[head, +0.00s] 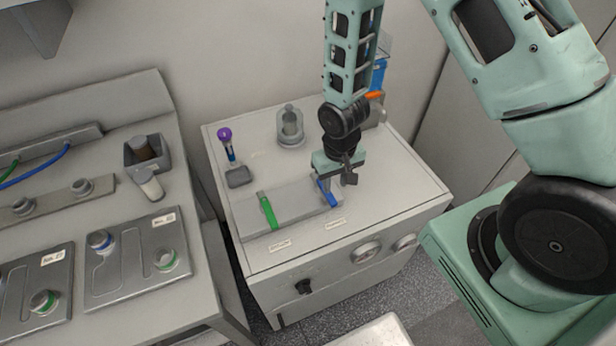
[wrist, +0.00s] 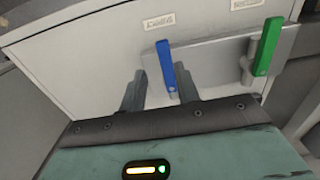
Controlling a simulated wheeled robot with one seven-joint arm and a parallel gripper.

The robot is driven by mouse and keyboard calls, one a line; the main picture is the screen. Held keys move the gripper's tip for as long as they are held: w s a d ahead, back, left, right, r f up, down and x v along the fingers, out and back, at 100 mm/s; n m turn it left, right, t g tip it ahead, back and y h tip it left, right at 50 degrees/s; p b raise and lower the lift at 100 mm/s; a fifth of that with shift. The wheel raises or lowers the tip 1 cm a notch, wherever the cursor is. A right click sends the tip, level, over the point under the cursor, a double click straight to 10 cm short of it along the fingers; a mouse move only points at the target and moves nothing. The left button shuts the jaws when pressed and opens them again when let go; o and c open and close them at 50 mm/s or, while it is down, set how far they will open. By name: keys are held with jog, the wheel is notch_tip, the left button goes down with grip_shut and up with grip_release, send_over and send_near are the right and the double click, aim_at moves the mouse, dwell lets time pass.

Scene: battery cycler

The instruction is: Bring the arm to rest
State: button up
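My gripper (head: 337,182) is low over the grey cabinet top, beside the blue lever (head: 327,192). In the wrist view my gripper (wrist: 160,88) has its two dark fingers apart. The blue lever (wrist: 166,66) shows in the gap between them, nearer the right finger. I cannot tell whether a finger touches it. The green lever (head: 267,211) is farther left on the same flat grey block, and it also shows at the right of the wrist view (wrist: 266,48). My arm reaches down from the top of the head view.
The grey cabinet (head: 415,185) also bears a purple-topped tool (head: 225,135) and a clear-glass jar (head: 290,125). A blue item (head: 379,74) is behind my arm. The left bench has a dark cup holder (head: 147,152), a pale cylinder (head: 149,184) and metal plates (head: 135,262). A wall is behind.

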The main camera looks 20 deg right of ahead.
jog(key=shift+r, duration=0.45)
jog(key=shift+f, duration=0.1)
jog(key=shift+a+r, duration=0.15)
jog(key=shift+r, duration=0.05)
jog(key=s+a+r+n+b, duration=0.3)
jog(key=s+a+r+n, duration=0.1)
jog(key=s+r, duration=0.4)
jog(key=s+a+r+n+b, duration=0.3)
jog(key=s+a+r+b, duration=0.1)
jog(key=s+a+r, duration=0.3)
notch_tip(320, 180, up, 4)
jog(key=shift+s+f+n+y, duration=0.2)
jog(key=shift+s+n+y, duration=0.15)
jog(key=shift+s, duration=0.65)
